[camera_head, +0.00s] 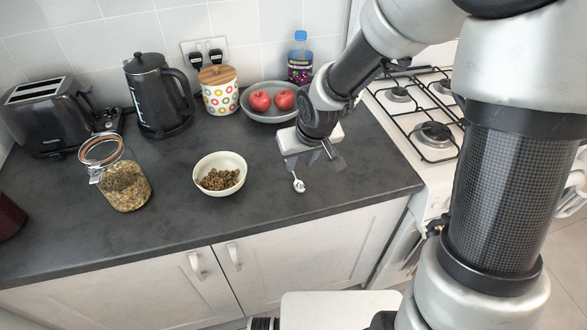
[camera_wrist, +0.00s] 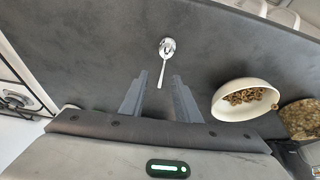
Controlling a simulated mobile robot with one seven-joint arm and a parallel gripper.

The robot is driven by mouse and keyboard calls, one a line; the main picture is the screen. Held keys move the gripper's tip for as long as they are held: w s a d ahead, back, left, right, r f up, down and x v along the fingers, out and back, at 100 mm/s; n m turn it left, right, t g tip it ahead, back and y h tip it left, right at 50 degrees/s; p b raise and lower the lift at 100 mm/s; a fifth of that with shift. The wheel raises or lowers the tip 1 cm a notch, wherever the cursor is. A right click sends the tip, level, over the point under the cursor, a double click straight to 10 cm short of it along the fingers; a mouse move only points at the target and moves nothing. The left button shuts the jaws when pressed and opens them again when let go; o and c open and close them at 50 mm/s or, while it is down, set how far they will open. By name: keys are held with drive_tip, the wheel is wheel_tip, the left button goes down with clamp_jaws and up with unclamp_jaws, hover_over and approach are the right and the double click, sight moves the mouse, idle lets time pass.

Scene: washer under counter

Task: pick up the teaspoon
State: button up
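A small silver teaspoon (camera_head: 299,184) lies on the dark grey counter, right of the cream bowl. In the wrist view the teaspoon (camera_wrist: 165,61) lies beyond my fingertips, its bowl pointing away and its handle pointing back toward the space between the fingers. My gripper (camera_head: 311,163) is over the counter behind the spoon in the head view. In the wrist view my gripper (camera_wrist: 159,78) has its two fingers apart with nothing held between them. The far end of the handle shows just short of the fingertips; I cannot tell the exact height above it.
A cream bowl (camera_head: 208,163) of brown pieces stands left of the spoon. A glass jar (camera_head: 124,187), black kettle (camera_head: 158,97), toaster (camera_head: 50,117), patterned canister (camera_head: 219,92) and grey apple dish (camera_head: 257,114) stand around. A gas hob (camera_head: 423,152) is at right. Counter around the spoon is clear.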

sight(294, 174)
drive_tip(key=x, duration=0.1)
drive_tip(key=b+x, duration=0.1)
drive_tip(key=x, duration=0.2)
drive_tip(key=shift+s+a+f, duration=0.25)
drive_tip(key=shift+a+f, duration=0.1)
drive_tip(key=shift+f, duration=0.15)
drive_tip(key=shift+w+f, duration=0.2)
drive_tip(key=shift+f, duration=0.1)
clamp_jaws()
